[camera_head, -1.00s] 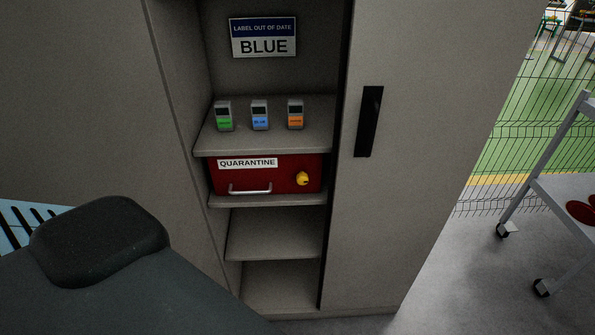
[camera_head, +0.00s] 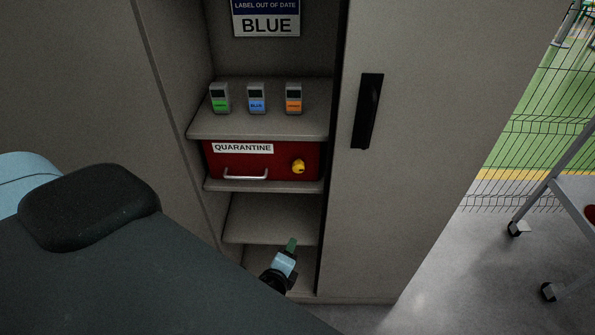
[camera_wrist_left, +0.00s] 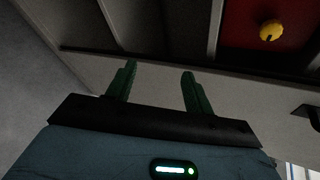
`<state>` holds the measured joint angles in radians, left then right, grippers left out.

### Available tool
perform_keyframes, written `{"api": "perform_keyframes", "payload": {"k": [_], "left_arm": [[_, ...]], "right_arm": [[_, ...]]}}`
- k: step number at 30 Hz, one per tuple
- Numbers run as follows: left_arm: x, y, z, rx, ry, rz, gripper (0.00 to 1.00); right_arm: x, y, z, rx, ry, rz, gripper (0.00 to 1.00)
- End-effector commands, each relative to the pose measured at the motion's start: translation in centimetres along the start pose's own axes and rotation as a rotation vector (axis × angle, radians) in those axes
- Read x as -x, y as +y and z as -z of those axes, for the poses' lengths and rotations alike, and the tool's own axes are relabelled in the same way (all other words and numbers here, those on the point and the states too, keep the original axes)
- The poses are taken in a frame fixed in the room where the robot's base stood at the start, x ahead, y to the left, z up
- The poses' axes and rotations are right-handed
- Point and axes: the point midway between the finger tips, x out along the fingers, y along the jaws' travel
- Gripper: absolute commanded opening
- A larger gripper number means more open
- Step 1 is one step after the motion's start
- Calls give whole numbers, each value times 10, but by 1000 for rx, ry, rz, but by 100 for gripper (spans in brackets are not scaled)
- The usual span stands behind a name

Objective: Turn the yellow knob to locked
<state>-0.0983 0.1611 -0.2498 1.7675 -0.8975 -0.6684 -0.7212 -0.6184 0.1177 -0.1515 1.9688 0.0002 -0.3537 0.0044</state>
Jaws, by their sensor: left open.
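The yellow knob (camera_head: 298,166) is on the right of the front of a red drawer (camera_head: 222,161) labelled QUARANTINE, on a cabinet shelf. In the left wrist view the knob (camera_wrist_left: 271,30) shows at the upper right, on the red front. My left gripper (camera_head: 291,245) is low in front of the cabinet, below the drawer and apart from the knob. In the left wrist view my left gripper (camera_wrist_left: 157,75) has its two green fingers spread with nothing between them. My right gripper is not in view.
The drawer has a metal handle (camera_head: 246,175). Several shelves show; the upper one (camera_head: 265,127) bears green, blue and orange labelled devices. A cabinet door with a black handle (camera_head: 368,112) stands to the right. A cart (camera_head: 575,190) is at far right.

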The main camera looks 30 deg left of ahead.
Motion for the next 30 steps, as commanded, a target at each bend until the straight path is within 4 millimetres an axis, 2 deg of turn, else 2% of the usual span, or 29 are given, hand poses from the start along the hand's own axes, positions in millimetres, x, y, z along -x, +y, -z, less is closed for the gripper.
{"api": "perform_keyframes", "payload": {"k": [1,3,6,9,13,20,23,30], "left_arm": [[-14,-30,-9,-132,-64,60,52],[-25,-64,-21,-312,-161,123,52],[-34,-106,-35,-509,-289,185,52],[-37,-135,-44,-637,-385,221,52],[-38,-153,-49,-717,-448,239,52],[-40,-156,-51,-728,-458,241,52],[-48,-160,-54,-728,-460,243,52],[-79,-173,-66,-725,-459,241,52]], "right_arm": [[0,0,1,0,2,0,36],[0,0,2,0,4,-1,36],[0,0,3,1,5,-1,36],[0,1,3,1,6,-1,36],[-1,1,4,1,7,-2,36],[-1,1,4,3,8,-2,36],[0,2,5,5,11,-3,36],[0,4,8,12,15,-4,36]]}}
